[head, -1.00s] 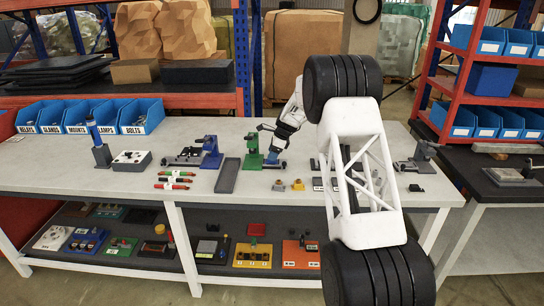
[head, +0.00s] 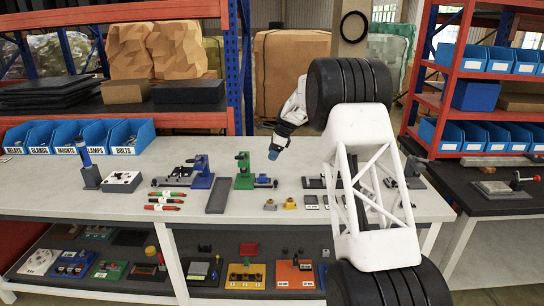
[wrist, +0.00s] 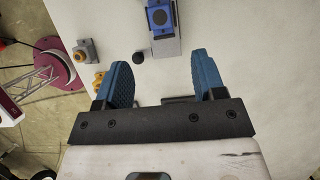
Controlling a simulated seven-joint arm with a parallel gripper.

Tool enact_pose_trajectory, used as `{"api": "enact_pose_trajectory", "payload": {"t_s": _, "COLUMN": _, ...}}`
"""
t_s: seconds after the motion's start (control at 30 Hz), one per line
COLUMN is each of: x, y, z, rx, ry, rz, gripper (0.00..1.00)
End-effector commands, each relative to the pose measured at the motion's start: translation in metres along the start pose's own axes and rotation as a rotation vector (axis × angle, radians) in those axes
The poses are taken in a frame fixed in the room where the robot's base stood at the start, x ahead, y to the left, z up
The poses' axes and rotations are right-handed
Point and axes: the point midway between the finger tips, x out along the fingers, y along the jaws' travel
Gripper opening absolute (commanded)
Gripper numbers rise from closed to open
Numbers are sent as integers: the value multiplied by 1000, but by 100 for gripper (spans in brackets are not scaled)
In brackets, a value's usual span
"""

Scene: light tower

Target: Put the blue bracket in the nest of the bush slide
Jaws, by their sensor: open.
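My gripper (head: 272,154) is raised above the bench, with its blue fingers apart and nothing between them; its open fingers also show in the wrist view (wrist: 160,82). A blue part with a dark round centre, which looks like the blue bracket (wrist: 159,17), sits on a grey block in the wrist view, ahead of the fingers and apart from them. In the head view a small bluish part (head: 263,179) shows on the low slide beside the green clamp stand (head: 243,172), probably the bush slide. I cannot tell how fully it is seated.
A blue clamp stand (head: 201,172) and a dark flat plate (head: 217,195) are to the left. Blue bins (head: 100,135) line the back left. Bare bench shows between the fixtures.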

Motion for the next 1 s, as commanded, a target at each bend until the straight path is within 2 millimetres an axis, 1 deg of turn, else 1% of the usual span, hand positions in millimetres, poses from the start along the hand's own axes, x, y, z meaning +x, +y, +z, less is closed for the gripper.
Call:
{"api": "enact_pose_trajectory", "payload": {"t_s": 0.73, "x": 0, "y": 1, "z": 0, "rx": -1, "ry": 0, "rz": 0, "gripper": 63}}
{"api": "enact_pose_trajectory", "payload": {"t_s": 0.87, "x": -6, "y": 5, "z": 0, "rx": -13, "ry": 3, "rz": -2, "gripper": 63}}
{"api": "enact_pose_trajectory", "payload": {"t_s": 1.0, "x": -21, "y": 16, "z": 1, "rx": -41, "ry": 10, "rz": -7, "gripper": 63}}
